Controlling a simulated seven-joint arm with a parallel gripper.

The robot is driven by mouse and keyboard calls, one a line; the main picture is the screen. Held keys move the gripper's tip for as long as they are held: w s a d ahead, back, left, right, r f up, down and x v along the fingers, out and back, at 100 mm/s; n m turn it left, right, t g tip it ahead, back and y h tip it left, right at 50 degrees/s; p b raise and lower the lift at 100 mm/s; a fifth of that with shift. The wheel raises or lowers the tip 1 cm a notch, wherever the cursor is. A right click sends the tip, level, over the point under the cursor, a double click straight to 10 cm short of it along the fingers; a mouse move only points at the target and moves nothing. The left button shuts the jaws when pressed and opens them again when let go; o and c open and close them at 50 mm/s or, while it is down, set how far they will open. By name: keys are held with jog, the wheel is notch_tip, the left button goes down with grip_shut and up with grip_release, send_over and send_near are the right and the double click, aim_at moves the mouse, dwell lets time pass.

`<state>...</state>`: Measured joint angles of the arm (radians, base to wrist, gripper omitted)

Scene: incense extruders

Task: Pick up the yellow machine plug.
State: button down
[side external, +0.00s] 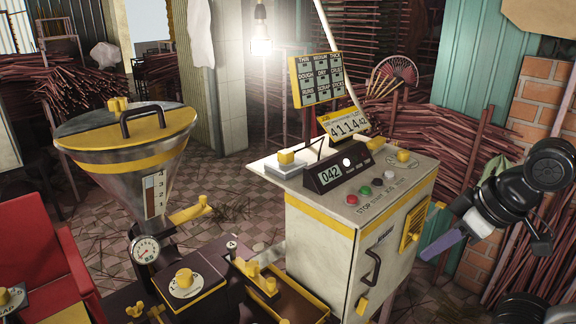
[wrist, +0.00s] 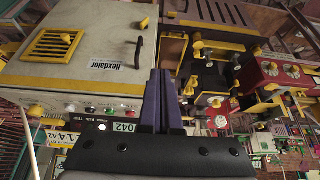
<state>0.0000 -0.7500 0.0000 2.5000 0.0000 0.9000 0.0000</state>
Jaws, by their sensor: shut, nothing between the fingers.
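My gripper (side external: 426,254) is at the right of the cream cabinet in the side external view, with its purple fingers pointing left and down. In the wrist view the purple fingers (wrist: 161,74) are together and empty. Several yellow parts show, and I cannot tell for sure which is the plug. One small yellow piece (side external: 440,205) sticks out at the cabinet's right edge. Another yellow piece (side external: 362,305) is low on the front, below the dark handle (side external: 373,268). It also seems to show in the wrist view (wrist: 145,22). My fingers appear apart from both.
The cream cabinet (side external: 330,245) carries a yellow vent (side external: 412,224), buttons and a display box (side external: 338,167). A steel hopper (side external: 125,150) stands at left, with yellow-knobbed boxes below. Bundled sticks (side external: 475,165) and a brick pillar (side external: 538,110) are behind my arm.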

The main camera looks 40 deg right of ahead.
jog(key=shift+c, duration=1.6)
grip_release()
jog(key=w+r+t, duration=0.1)
jog(key=w+r, duration=1.4)
jog(key=r, duration=0.2)
send_over(286, 152)
jog(key=s, duration=0.4)
jog(key=shift+g, duration=0.3)
notch_tip(286, 152, down, 10)
jog(key=shift+w+d+r, duration=0.15)
jog(key=shift+x, duration=2.9)
